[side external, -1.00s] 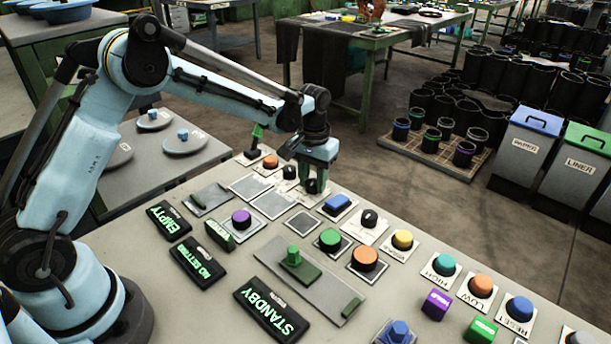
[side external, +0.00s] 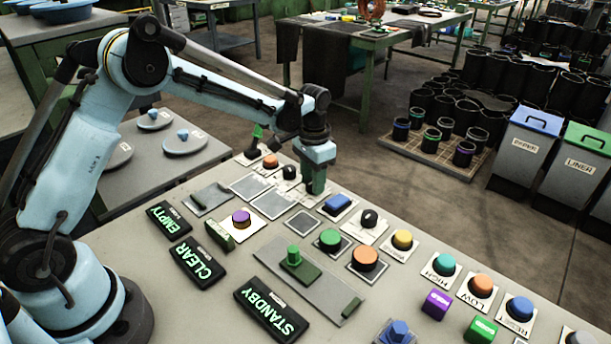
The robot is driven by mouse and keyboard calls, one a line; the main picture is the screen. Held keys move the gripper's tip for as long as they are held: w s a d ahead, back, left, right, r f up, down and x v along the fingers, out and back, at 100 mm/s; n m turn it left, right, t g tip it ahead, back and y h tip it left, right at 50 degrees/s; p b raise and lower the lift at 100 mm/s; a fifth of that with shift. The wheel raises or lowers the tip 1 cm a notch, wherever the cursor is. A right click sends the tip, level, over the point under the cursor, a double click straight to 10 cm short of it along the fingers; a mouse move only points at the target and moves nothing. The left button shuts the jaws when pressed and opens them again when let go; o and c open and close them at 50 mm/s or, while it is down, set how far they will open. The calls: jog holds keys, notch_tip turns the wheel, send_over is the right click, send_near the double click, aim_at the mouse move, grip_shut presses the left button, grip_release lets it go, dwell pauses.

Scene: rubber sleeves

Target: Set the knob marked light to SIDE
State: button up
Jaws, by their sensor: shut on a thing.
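My gripper (side external: 316,188) points down at the far edge of the grey console, its jaws shut on a small black knob there. The jaws hide nearly all of that knob, so its pointer direction cannot be seen. A pale plate (side external: 308,194) lies under it. Another black knob (side external: 289,172) sits just left of the gripper, and a third black knob (side external: 370,217) stands on a white plate to the right. The lettering by these knobs is too small to read, so I cannot tell which is marked light or where SIDE is.
An orange button (side external: 270,161) and a green lever (side external: 258,131) stand left of the gripper. A purple button (side external: 241,217) sits on a bright plate.

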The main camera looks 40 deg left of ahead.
jog(key=o, duration=1)
jog(key=shift+o, duration=0.2)
jog(key=shift+r, duration=0.1)
notch_tip(320, 180, up, 12)
jog(key=shift+s, duration=0.1)
